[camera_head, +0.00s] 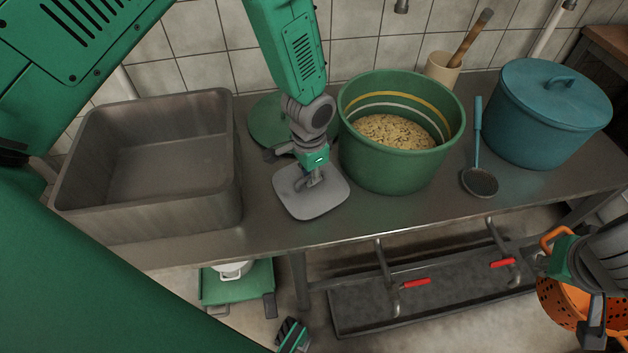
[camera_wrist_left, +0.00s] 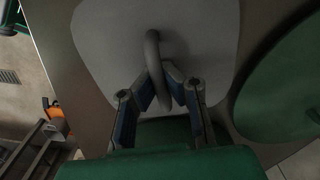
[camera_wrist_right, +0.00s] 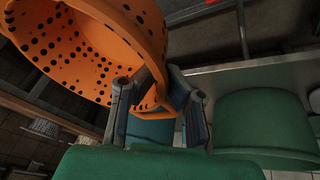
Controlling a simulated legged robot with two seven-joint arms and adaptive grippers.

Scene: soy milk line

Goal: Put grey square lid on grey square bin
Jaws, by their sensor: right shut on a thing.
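The grey square lid (camera_head: 330,201) has rounded corners and lies on the metal table, between the bin and the green tub. The grey square bin (camera_head: 87,195) stands open and empty at the table's left. My left gripper (camera_head: 312,180) points down at the lid. In the left wrist view, its fingers (camera_wrist_left: 158,80) stand on both sides of the lid's arched handle (camera_wrist_left: 153,50); whether they press on it is unclear. My right gripper (camera_head: 547,262) is shut on the handle of an orange perforated basket (camera_head: 560,305), which hangs beside the table's front right and also shows in the right wrist view (camera_wrist_right: 90,50).
A green tub (camera_head: 385,170) of pale mash stands right of the lid. A round green lid (camera_head: 268,125) lies behind my left gripper. A ladle (camera_head: 478,150) and a teal lidded pot (camera_head: 545,130) are farther right. A dark trough (camera_head: 440,295) sits below the table's front.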

